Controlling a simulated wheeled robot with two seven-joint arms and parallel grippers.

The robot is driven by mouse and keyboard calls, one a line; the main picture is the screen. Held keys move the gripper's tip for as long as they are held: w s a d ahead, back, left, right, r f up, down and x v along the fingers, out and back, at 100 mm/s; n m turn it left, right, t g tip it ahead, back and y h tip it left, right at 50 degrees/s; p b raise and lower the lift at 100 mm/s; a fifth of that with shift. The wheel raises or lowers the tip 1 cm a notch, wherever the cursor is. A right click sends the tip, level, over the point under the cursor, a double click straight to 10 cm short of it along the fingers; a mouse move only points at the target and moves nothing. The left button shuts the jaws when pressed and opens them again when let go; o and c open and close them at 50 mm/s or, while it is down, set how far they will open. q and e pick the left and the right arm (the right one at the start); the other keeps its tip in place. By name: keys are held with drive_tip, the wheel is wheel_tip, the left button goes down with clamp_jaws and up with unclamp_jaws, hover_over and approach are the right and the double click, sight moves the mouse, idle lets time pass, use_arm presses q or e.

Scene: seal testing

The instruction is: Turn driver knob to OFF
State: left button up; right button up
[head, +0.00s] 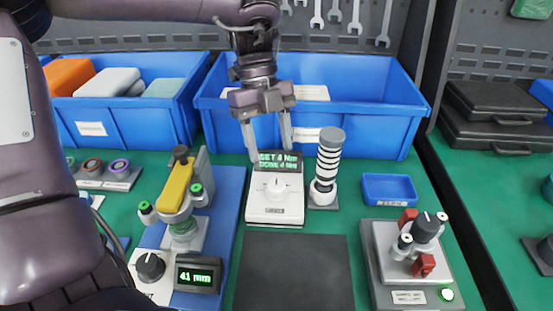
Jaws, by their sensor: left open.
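A white driver box (290,212) stands behind the dark mat. My left gripper (269,150) hangs from above, open and empty, fingers pointing down at the screen's top edge, above and behind the knob. It looks apart from the knob. A black-and-white ringed driver (329,158) stands upright in a holder right of the box. My right gripper is out of view.
A blue base (229,205) at left carries a yellow-handled clamp (177,186), a black knob (150,266) and a "41 mm" display (198,276). A grey fixture (380,285) stands at right. Blue bins (375,125) line the back. The dark mat (292,275) is clear.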

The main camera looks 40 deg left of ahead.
sight(277, 185)
use_arm(q)
drive_tip(key=x, duration=0.3)
drive_tip(key=b+x, duration=0.1)
drive_tip(key=x, duration=0.3)
drive_tip(key=shift+s+d+f, duration=0.2)
drive_tip(key=shift+s, duration=0.1)
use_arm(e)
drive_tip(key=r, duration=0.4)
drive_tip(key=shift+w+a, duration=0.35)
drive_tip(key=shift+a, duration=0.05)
use_arm(q)
drive_tip(key=c, duration=1)
